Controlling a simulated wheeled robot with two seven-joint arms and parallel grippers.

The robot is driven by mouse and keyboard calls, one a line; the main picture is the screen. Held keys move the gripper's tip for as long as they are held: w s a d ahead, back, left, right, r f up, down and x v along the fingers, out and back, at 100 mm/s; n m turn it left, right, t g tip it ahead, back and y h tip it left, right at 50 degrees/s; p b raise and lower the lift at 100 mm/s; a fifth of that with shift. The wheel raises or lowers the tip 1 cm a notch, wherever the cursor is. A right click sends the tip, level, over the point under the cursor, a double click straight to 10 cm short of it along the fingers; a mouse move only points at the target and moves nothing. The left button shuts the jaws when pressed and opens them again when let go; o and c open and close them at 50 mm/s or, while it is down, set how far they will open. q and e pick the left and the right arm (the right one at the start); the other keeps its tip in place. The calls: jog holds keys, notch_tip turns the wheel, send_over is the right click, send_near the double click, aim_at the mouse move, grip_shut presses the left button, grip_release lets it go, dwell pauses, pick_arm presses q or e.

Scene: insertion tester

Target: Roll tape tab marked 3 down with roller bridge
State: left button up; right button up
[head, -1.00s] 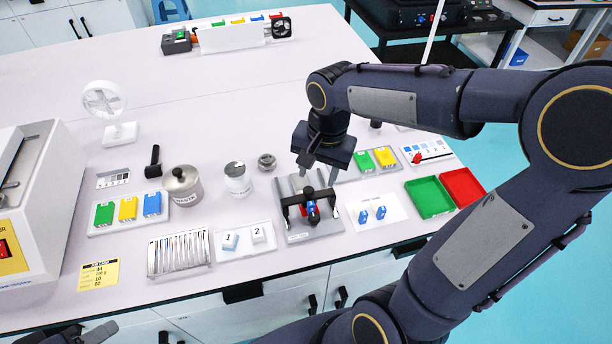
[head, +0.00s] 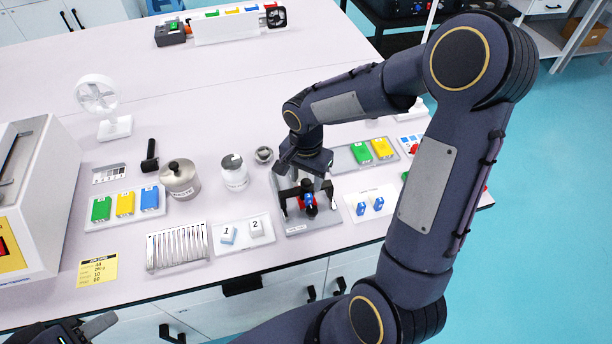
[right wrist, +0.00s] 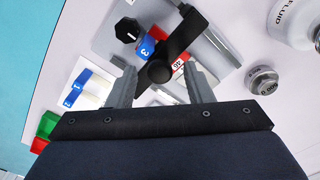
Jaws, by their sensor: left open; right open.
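The roller bridge (head: 288,193) is a black bar on legs, standing across a grey fixture plate (head: 312,228); in the right wrist view its bar and round knob (right wrist: 160,72) show. Under it lies a blue tape tab marked 3 (right wrist: 147,47), beside a red-and-white block (right wrist: 179,67). The blue tab also shows in the head view (head: 309,200). My right gripper (head: 310,182) is open above the bridge; in the right wrist view its fingers (right wrist: 160,84) stand either side of the knob, and contact cannot be told. My left gripper (head: 88,330) is open at the bottom left, away from the fixture.
A white card with two blue tabs (head: 348,200) lies right of the fixture. A white tray with blocks marked 1 and 2 (head: 243,243) is at its left. A metal pot (head: 180,180) and a white jar (head: 234,174) stand behind left. My right arm hides part of the right side.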

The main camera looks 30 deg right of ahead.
jog(key=shift+c, duration=0.2)
grip_shut()
jog(key=w, duration=0.2)
jog(key=w+d, duration=0.1)
jog(key=w, duration=0.4)
jog(key=shift+w+d+b, duration=0.1)
jog(key=shift+d+b, duration=0.2)
jog(key=shift+d, duration=0.1)
jog(key=shift+r, duration=0.15)
jog(key=shift+o, duration=0.2)
grip_release()
notch_tip(320, 180, up, 8)
